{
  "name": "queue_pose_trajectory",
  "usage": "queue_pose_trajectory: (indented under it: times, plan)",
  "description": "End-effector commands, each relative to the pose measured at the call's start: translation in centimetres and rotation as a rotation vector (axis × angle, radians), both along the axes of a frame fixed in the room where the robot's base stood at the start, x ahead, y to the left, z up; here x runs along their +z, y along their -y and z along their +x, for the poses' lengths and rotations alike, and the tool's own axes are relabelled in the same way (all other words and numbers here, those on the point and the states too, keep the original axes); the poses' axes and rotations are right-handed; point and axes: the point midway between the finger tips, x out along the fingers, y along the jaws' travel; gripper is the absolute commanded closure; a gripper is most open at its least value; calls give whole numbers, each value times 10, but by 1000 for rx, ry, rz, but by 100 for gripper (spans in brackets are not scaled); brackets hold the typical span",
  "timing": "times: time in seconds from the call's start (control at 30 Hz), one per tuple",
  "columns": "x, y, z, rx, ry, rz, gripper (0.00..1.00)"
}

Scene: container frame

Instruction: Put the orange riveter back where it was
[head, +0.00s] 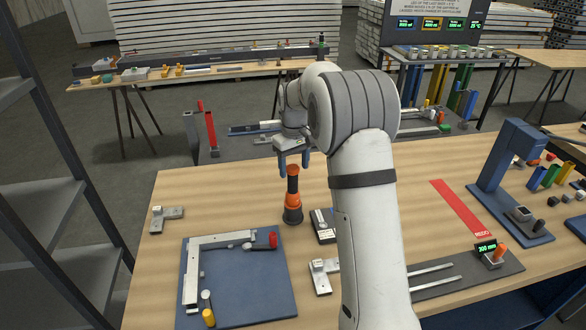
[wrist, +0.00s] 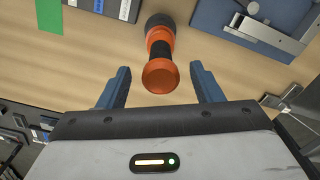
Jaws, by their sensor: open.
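The orange riveter (head: 292,196) stands upright on the wooden table, with an orange top, a black middle and an orange and black base. My gripper (head: 293,161) is above and around the riveter's top in the head view, its two blue fingers pointing down. In the wrist view, the riveter (wrist: 160,72) shows between the fingers of my open gripper (wrist: 160,88), with a gap on each side. I cannot tell whether anything touches it.
A blue plate (head: 262,300) with a metal corner frame lies front left. A dark boxed device (head: 322,226) and a metal clamp (head: 322,275) lie right of the riveter. A red strip (head: 460,208) and a blue stand (head: 505,180) are further right. Bare wood lies left of the riveter.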

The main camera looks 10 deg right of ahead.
Motion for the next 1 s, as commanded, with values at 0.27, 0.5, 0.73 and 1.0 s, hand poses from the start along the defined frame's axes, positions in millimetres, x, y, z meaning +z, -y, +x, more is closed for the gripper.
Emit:
queue_pose_trajectory:
  times: [0.27, 0.5, 0.73, 1.0]
  plan:
    - [61, 0, 1, 1, 7, 0, 41]
    - [99, -1, 1, 1, 4, 0, 41]
    - [120, -1, -16, -15, 18, 0, 41]
    - [148, -3, -116, -122, 109, 5, 41]
